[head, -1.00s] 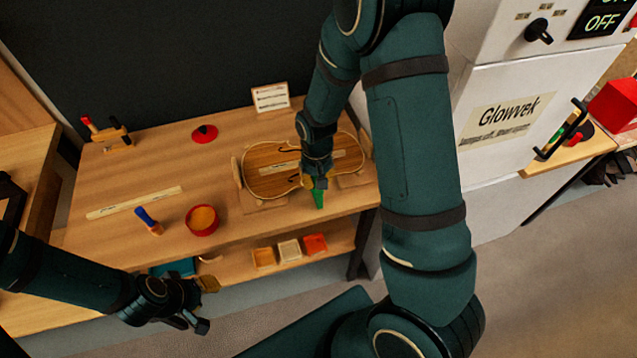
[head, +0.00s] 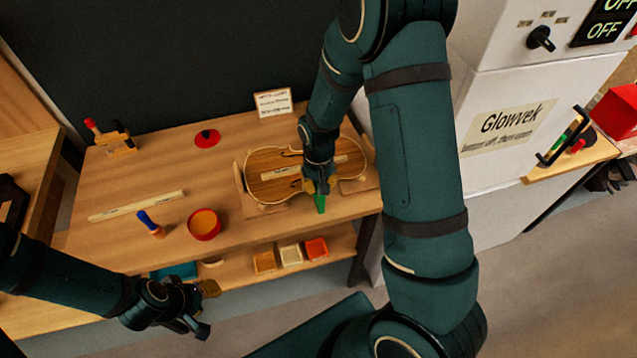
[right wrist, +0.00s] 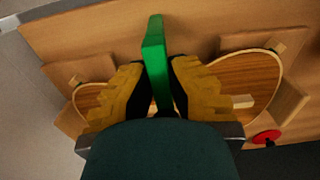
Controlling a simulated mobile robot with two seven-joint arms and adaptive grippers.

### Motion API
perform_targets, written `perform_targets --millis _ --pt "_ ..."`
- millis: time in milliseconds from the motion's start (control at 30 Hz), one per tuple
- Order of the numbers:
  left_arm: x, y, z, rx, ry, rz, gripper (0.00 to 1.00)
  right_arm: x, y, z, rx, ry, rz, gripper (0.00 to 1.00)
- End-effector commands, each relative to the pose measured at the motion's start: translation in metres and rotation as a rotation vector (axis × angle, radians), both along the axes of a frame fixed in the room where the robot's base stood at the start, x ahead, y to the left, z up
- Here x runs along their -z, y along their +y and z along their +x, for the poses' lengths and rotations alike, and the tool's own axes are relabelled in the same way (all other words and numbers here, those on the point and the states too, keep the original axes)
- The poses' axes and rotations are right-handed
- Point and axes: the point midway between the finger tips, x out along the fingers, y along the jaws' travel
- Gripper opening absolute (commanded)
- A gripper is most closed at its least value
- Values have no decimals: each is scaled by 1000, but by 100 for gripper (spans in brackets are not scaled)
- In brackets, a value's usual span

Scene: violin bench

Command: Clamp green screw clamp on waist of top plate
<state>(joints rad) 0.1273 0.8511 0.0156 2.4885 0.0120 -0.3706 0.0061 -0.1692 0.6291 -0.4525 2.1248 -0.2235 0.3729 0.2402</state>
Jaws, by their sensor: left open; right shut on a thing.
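The violin top plate (head: 272,186) lies flat on its wooden supports on the bench. It also shows in the right wrist view (right wrist: 255,78). My right gripper (head: 318,186) is over the near side of the plate's waist. In the right wrist view its two yellow-brown fingers (right wrist: 158,88) are shut on the green screw clamp (right wrist: 154,50). The clamp's green end (head: 320,203) shows below the fingers at the plate's near edge. Its jaws are hidden, so I cannot tell whether they grip the plate. My left gripper (head: 205,306) is open and empty, in front of the bench.
A red bowl (head: 204,224), a blue-handled tool (head: 151,224) and a wooden strip (head: 136,205) lie left of the plate. A red round object (head: 207,138) and a sign (head: 273,102) stand behind. Small bins (head: 291,254) sit on the lower shelf. The bench's left part is mostly clear.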

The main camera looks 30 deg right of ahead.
Motion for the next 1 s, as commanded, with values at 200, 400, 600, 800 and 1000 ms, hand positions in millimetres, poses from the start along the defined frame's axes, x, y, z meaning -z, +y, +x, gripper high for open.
perform_targets --millis 200,400,600,800,1000 --pt "0 0 0 0 0 0 39 0 0 0 0 0 0 0" --pt "0 0 0 0 0 0 39 0 0 0 0 0 0 0" --pt "0 0 0 0 0 0 39 0 -1 3 0 -1 0 0" --pt "1 0 0 0 0 0 39 0 -2 7 0 0 0 0" --pt "1 0 0 0 0 0 39 0 -3 12 1 -1 0 0"
